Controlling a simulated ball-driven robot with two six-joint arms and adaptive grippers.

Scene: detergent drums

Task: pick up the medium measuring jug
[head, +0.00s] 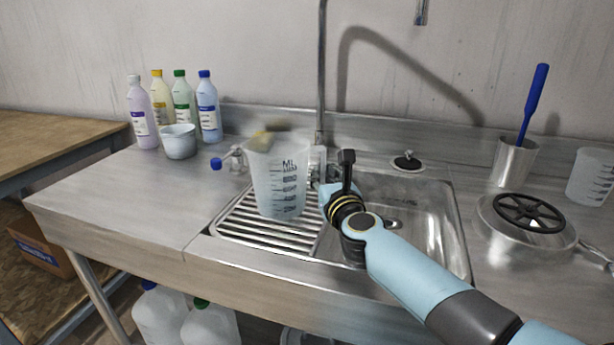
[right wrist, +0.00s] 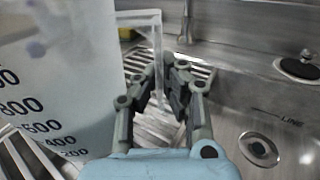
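A translucent measuring jug (head: 276,188) with dark ML markings stands on the ribbed drainboard left of the sink. It fills the left of the right wrist view (right wrist: 60,90), with its pale handle (right wrist: 158,45) toward my gripper. My right gripper (head: 338,168) is just right of the jug, at the handle side. In the right wrist view its fingers (right wrist: 165,75) are apart, and the handle's upright shows in or just beyond the gap; contact cannot be told. Another marked jug (head: 590,178) stands at the far right. My left gripper is not in view.
The sink basin (head: 425,215) lies under my right arm. Several bottles (head: 182,105) and a pale tub (head: 180,142) stand at the back left. A blurred yellowish thing (head: 263,137) shows at the jug's rim.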

